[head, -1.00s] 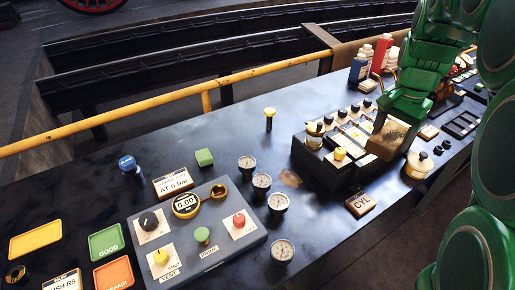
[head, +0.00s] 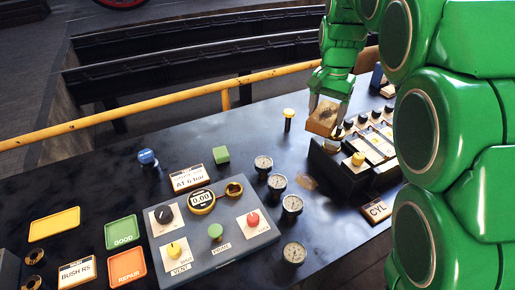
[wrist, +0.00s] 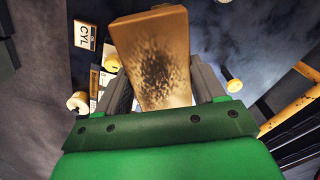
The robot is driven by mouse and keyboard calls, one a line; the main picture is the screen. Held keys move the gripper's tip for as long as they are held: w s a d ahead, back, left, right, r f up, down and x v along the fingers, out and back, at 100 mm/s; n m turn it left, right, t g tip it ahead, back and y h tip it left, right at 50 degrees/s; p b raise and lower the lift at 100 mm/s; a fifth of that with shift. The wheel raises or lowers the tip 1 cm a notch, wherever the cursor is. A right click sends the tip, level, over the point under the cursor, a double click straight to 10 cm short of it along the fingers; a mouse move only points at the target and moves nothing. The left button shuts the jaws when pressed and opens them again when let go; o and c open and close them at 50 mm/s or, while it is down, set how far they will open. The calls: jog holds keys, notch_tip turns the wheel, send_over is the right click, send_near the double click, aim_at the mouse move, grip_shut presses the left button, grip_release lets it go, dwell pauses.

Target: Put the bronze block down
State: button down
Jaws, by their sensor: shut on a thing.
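The bronze block (head: 322,118) is a brownish box with a dark speckled patch, which shows on its face in the wrist view (wrist: 155,60). My gripper (head: 326,104) is shut on it, one grey finger on each side. In the head view the block is held in the air near the left end of the row of black knobs. It hides part of the black console behind it.
Gauges (head: 263,163) stand left of the console (head: 340,170). A grey control panel (head: 180,262), yellow tray (head: 54,224), green GOOD tray (head: 121,232) and orange REPAIR tray (head: 126,266) lie left. A yellow rail (head: 150,108) runs behind.

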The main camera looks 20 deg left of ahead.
jog(key=s+a+n, duration=0.2)
jog(key=a+n, duration=0.1)
jog(key=a, duration=1.1)
notch_tip(320, 180, down, 11)
jog(key=a, duration=0.1)
jog(key=shift+w+a+f, duration=1.15)
jog(key=shift+w+f, duration=0.45)
jog(key=shift+w, duration=0.35)
jog(key=shift+w+a+f, duration=1.15)
jog(key=shift+w+f, duration=0.5)
jog(key=shift+w, duration=0.35)
jog(key=shift+w+a+f, duration=1.15)
jog(key=shift+w+f, duration=0.45)
jog(key=shift+w, duration=0.35)
jog(key=shift+w+f, duration=0.1)
jog(key=shift+f, duration=0.05)
jog(key=shift+w+a+f, duration=0.1)
jog(key=shift+f, duration=1.55)
